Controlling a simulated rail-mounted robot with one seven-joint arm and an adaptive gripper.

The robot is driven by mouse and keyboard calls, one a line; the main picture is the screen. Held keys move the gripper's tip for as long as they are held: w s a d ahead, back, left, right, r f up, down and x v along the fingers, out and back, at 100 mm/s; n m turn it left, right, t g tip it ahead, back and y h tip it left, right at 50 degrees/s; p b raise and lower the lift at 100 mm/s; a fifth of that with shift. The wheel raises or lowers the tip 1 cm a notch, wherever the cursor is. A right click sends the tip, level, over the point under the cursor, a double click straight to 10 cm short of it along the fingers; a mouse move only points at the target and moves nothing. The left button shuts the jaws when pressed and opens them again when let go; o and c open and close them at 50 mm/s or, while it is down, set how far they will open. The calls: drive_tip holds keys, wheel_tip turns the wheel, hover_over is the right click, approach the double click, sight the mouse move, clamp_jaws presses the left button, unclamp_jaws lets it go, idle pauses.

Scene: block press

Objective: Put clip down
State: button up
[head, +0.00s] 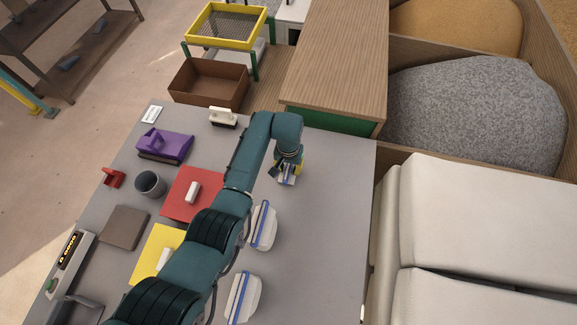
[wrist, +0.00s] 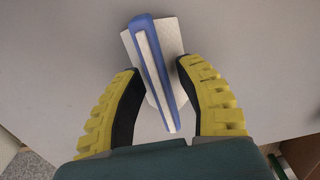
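A blue clip with a white strip (wrist: 158,75) lies over a white piece (wrist: 171,35) on the grey table, between my fingers in the wrist view. In the head view this clip (head: 287,180) shows just below my gripper (head: 287,167), near the table's far right part. My gripper (wrist: 160,72) is open, with yellow-backed dark fingers on either side of the clip and gaps beside it. Two similar blue-and-white clips on white pieces lie nearer, one in the middle (head: 262,225) and one at the front (head: 241,298).
On the grey table (head: 325,240) left of my arm are a red mat (head: 181,207), a yellow mat (head: 160,242), a purple-handled press (head: 166,146) and a grey cup (head: 149,184). A white-topped block (head: 223,115) stands at the back. The table's right side is clear.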

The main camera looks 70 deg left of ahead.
sight(289, 166)
wheel_tip(289, 166, up, 12)
drive_tip(key=p, duration=0.2)
drive_tip(key=shift+r+p, duration=0.15)
drive_tip(key=shift+p, duration=0.2)
drive_tip(key=w+d+r+m+t+y, duration=0.25)
drive_tip(key=w+d+r+t, duration=0.25)
drive_tip(key=w+d+r, duration=0.45)
drive_tip(key=w+d+r+m+t+y, duration=0.2)
drive_tip(key=w+d+r+m+t, duration=0.15)
drive_tip(key=w+d+r, duration=0.55)
drive_tip(key=w+d+r+m+t, duration=0.25)
drive_tip(key=d+r+t, duration=0.45)
drive_tip(key=d+r, duration=0.55)
drive_tip(key=s+d+r+m+t+h, duration=0.1)
drive_tip(key=s+d+r+t+h, duration=0.1)
drive_tip(key=s+d+r, duration=0.3)
drive_tip(key=s+d+r+m+t+h, duration=0.2)
drive_tip(key=s+d+r, duration=0.4)
drive_tip(key=r, duration=0.5)
drive_tip(key=d+t+h, duration=0.1)
drive_tip(key=d+t, duration=0.1)
drive_tip(key=shift+d+t, duration=0.3)
drive_tip(key=shift+t, duration=0.05)
